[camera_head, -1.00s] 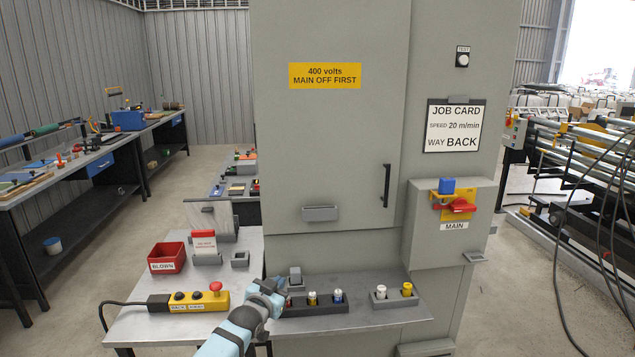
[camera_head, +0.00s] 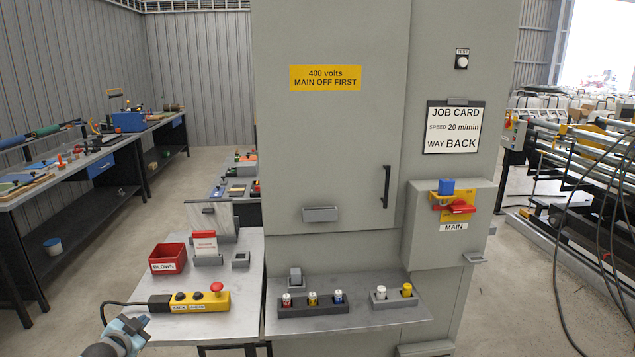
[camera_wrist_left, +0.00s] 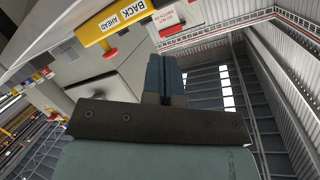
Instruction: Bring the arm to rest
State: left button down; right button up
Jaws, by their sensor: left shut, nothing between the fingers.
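My left gripper (camera_head: 130,328) shows at the lower left of the head view, low by the front left corner of the small table. It is shut and empty, apart from the things on the table. In the left wrist view its closed fingers (camera_wrist_left: 165,80) point up past the yellow control box (camera_wrist_left: 112,22). That control box (camera_head: 197,301), with a red button and dark buttons, lies on the table in the head view. My right gripper is in neither view.
A red BLOWN bin (camera_head: 168,258) and a holder with a red-and-white card (camera_head: 205,245) stand on the table. A dark block with several fuses (camera_head: 312,303) sits on the shelf before the grey cabinet (camera_head: 330,150). A black cable (camera_head: 112,304) leaves the control box leftwards.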

pick_arm(q)
jog(key=s+d+f+g, duration=0.1)
jog(key=s+d+f, duration=0.25)
jog(key=s, duration=0.35)
jog(key=s+d+f+g+h, duration=0.1)
jog(key=s+d+f, duration=0.1)
jog(key=s+f, duration=0.45)
jog(key=s+d+f+g, duration=0.1)
jog(key=s+d+f, duration=0.1)
jog(key=s, duration=0.7)
jog(key=s+d+g+h, duration=0.1)
jog(key=s+d, duration=0.2)
jog(key=s, duration=0.7)
jog(key=s+d+g, duration=0.1)
jog(key=s+d, duration=0.2)
jog(key=s, duration=0.8)
jog(key=d+r+n+p, duration=0.2)
jog(key=d, duration=0.4)
jog(key=w+d+r+n+t+p, duration=0.1)
jog(key=d+n+p, duration=0.1)
jog(key=d, duration=0.4)
jog(key=shift+w+d+r+n, duration=0.2)
jog(key=shift+d+r+n, duration=0.2)
